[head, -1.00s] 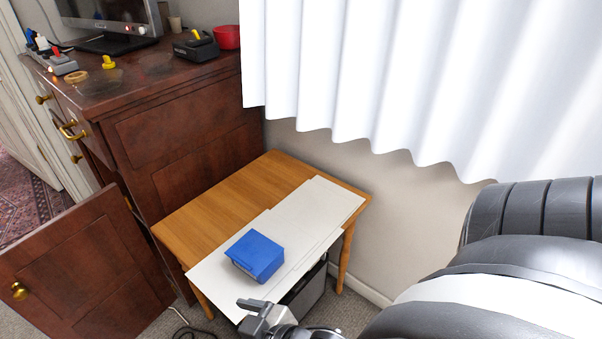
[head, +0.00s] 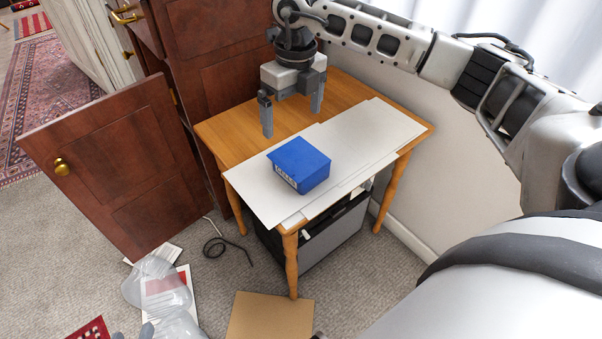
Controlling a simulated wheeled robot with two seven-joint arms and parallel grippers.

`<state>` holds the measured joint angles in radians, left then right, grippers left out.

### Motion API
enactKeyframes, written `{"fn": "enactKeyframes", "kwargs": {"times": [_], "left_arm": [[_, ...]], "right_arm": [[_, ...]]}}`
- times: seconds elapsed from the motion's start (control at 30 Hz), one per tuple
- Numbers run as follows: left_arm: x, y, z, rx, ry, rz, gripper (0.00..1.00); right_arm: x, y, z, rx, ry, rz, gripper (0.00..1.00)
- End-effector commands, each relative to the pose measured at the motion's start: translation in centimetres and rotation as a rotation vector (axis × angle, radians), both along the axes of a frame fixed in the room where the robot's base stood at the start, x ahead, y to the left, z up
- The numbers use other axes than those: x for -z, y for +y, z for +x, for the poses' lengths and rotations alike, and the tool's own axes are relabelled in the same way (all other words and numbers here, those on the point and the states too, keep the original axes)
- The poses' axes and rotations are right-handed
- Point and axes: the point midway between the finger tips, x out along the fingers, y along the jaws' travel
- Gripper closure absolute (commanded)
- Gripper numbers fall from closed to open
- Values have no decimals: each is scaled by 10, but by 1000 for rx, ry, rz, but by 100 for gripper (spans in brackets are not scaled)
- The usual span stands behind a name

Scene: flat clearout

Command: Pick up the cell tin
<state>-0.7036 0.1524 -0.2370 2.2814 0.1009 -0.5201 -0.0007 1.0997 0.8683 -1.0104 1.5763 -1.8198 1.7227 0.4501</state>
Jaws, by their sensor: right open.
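The cell tin appears to be the blue box (head: 302,160) with a pale label on its front side; the label is too small to read. It sits on white sheets on a small wooden table, its lid shut. My right gripper (head: 292,118) is open and empty, pointing down above the table, behind and slightly left of the blue box and apart from it.
The wooden table (head: 229,131) stands beside a dark cabinet with an open door (head: 115,170). White sheets (head: 377,133) cover its front part. A black and grey case (head: 325,240) stands underneath. A cardboard piece (head: 268,316), a clear bag (head: 157,285) and a cable (head: 228,247) lie on the carpet.

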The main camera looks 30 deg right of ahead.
Motion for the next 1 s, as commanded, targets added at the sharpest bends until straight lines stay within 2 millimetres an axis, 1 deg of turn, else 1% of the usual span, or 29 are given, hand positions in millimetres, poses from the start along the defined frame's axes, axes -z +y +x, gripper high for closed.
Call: {"fn": "enactKeyframes", "kwargs": {"times": [0.03,0.07,0.17,0.4,0.53,0.63,0.87,1.0], "left_arm": [[0,0,0,1,-3,-1,64],[0,0,0,2,-5,-2,64],[1,0,0,3,-4,-3,64],[15,-1,1,9,20,-2,64],[22,-3,4,12,30,-1,64],[25,-3,4,15,38,-1,64],[27,-4,3,18,43,-2,64],[32,-5,4,19,47,-5,64]], "right_arm": [[-2,-11,2,17,-2,-38,0],[-2,-15,2,23,-2,-52,0],[10,-19,1,30,2,-69,0],[62,-17,1,26,2,-64,0],[85,-16,2,26,0,-62,0],[96,-16,2,25,-1,-62,0],[108,-16,2,25,-1,-61,0],[127,-14,3,25,0,-61,0]]}}
